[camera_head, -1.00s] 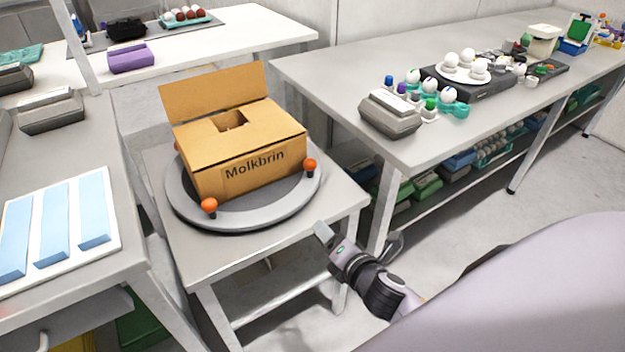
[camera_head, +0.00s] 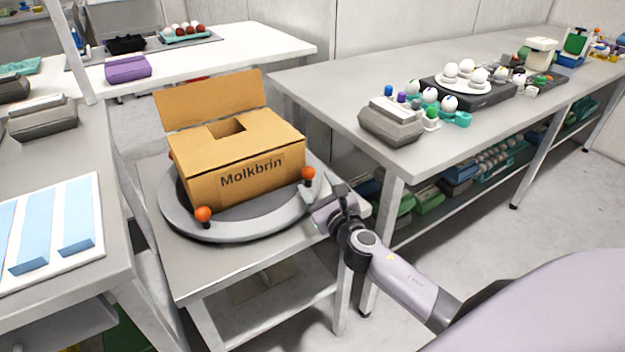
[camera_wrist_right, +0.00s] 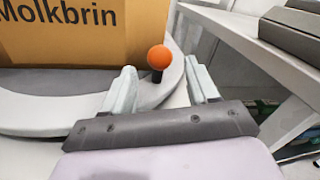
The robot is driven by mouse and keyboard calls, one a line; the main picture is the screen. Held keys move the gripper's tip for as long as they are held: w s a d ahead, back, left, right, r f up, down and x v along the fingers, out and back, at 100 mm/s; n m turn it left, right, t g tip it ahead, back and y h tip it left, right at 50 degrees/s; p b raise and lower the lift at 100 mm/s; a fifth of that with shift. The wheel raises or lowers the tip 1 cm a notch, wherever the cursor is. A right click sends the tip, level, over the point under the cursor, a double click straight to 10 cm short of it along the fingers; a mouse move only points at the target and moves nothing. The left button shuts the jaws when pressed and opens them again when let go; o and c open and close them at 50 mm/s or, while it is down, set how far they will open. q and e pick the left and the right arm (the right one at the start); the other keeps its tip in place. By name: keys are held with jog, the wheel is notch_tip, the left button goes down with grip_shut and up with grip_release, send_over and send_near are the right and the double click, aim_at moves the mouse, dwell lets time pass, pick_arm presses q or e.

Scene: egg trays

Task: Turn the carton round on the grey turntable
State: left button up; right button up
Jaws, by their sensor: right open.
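A brown cardboard carton (camera_head: 239,160) marked "Molkbrin" stands upright on the grey turntable (camera_head: 240,225), its back flap raised and a square opening in its top. Two orange-topped knobs stand on the turntable rim: a left knob (camera_head: 204,214) and a right knob (camera_head: 308,174). My right gripper (camera_head: 321,190) is open at the rim, just beside the right knob. In the right wrist view, the right knob (camera_wrist_right: 159,58) stands between and beyond the spread fingers (camera_wrist_right: 160,88); I see no contact with it. My left gripper is not in view.
The turntable sits on a small grey table (camera_head: 200,275). A long bench (camera_head: 430,150) with eggs, a scale and a grey device (camera_head: 391,122) stands to the right. A left table (camera_head: 110,225) carries a blue-striped board.

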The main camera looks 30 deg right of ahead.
aim_at(313, 177)
jog(key=shift+w+d, duration=0.2)
jog(key=shift+w, duration=1.45)
jog(key=shift+c, duration=0.2)
grip_shut()
jog(key=shift+w+d+b, duration=0.1)
jog(key=shift+d+b, duration=0.05)
jog(key=shift+b, duration=0.15)
